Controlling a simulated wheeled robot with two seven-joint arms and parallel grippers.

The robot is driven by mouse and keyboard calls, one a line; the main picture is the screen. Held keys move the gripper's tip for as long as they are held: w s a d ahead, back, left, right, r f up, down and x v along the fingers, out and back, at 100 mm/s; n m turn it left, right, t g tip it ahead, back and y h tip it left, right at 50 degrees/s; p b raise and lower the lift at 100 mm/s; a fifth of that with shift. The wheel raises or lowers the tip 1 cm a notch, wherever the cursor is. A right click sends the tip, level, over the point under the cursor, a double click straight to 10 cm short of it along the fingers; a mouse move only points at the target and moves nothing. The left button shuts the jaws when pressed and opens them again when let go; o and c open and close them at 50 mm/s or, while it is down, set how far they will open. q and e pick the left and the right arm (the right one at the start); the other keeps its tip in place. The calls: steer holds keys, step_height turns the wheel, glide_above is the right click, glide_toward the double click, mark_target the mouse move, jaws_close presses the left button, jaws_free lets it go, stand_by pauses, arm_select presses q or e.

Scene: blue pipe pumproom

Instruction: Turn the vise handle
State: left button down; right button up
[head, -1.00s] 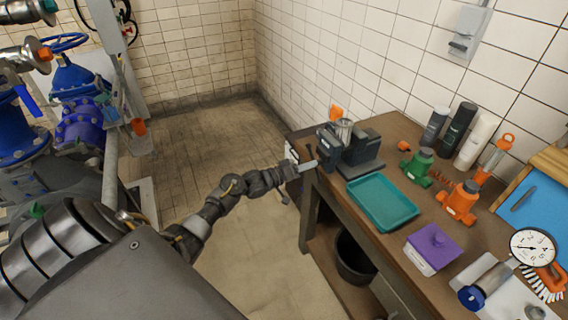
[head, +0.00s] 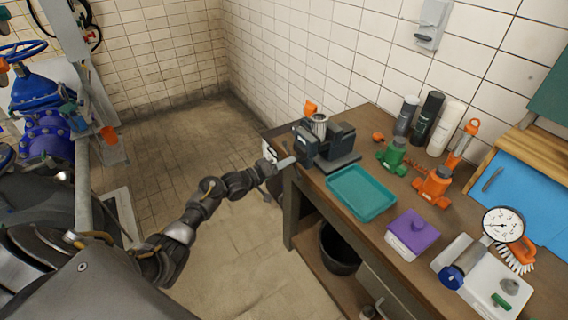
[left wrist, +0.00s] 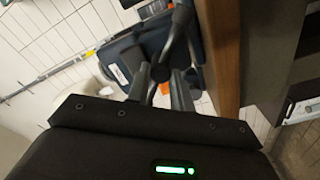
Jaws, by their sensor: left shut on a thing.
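The dark grey vise (head: 340,146) is on the near-left corner of the workbench, with a metal cylindrical part (head: 319,125) upright at its jaws. My left gripper (head: 284,163) is at the vise's left end, beyond the bench edge. In the left wrist view the vise body (left wrist: 140,55) fills the upper middle. The vise handle (left wrist: 178,28) is a grey bar with a dark knob, running down between the fingers of my left gripper (left wrist: 160,90), which is shut on it. The fingers hide part of the handle. My right gripper is out of view.
A teal tray (head: 362,192) lies beside the vise. A black bucket (head: 340,249) sits below the bench. The floor left of the bench is clear.

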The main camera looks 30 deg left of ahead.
arm_select(q)
steer(key=shift+w+d+r, duration=0.1)
steer(key=shift+w+r, duration=0.05)
steer(key=shift+r, duration=0.2)
steer(key=c, duration=1.6)
jaws_free()
steer(key=shift+o, duration=1.1)
steer(key=shift+w+d+f, duration=0.1)
steer(key=shift+w+d, duration=0.05)
steer(key=shift+o, duration=0.7)
steer(key=shift+w+f, duration=0.1)
steer(key=shift+f, duration=0.1)
steer(key=b+v, duration=0.2)
steer(key=v, duration=0.9)
